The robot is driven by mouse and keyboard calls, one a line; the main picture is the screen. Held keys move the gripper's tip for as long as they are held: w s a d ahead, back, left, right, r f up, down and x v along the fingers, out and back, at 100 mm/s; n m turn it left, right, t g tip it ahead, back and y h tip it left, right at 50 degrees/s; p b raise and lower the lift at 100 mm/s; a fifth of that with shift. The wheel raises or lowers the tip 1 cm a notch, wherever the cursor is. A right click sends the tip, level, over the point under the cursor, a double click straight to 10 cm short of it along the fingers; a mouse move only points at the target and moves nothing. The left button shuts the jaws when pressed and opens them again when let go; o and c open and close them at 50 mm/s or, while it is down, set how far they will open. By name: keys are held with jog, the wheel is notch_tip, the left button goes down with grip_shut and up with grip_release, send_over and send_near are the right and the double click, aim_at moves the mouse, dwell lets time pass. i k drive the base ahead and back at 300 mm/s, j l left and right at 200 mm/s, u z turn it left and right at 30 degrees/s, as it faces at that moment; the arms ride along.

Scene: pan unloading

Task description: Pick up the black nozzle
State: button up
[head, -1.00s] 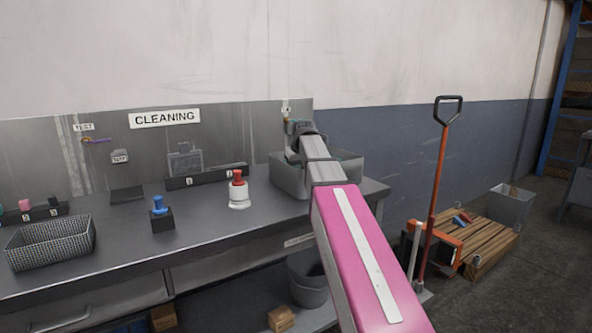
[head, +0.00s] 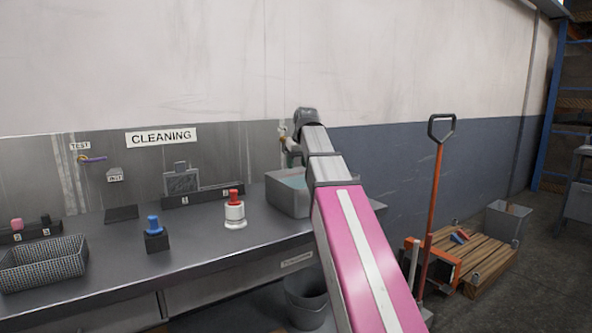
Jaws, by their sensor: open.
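A small black piece (head: 45,219), which looks like the black nozzle, stands in a dark numbered holder (head: 28,236) at the far left of the bench, beside a pink piece (head: 16,224). It is too small to make out its shape. My arm reaches forward over the sink (head: 285,198) on the right part of the bench. My gripper (head: 290,153) is small and partly hidden at the arm's far end, near the wall above the sink. It is open and far to the right of the holder. I see nothing held in it.
A mesh basket (head: 42,264) stands in front of the holder. A blue-topped piece on a black block (head: 157,242) and a white bottle with a red top (head: 235,212) stand mid-bench. A bin (head: 306,300) is below; a pallet jack (head: 434,210) stands right.

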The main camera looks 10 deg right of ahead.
aim_at(46, 220)
jog(key=k+j+u, duration=0.15)
jog(key=j+u, duration=0.25)
jog(key=j, duration=0.9)
jog(key=j+u, duration=0.35)
jog(key=j, duration=0.95)
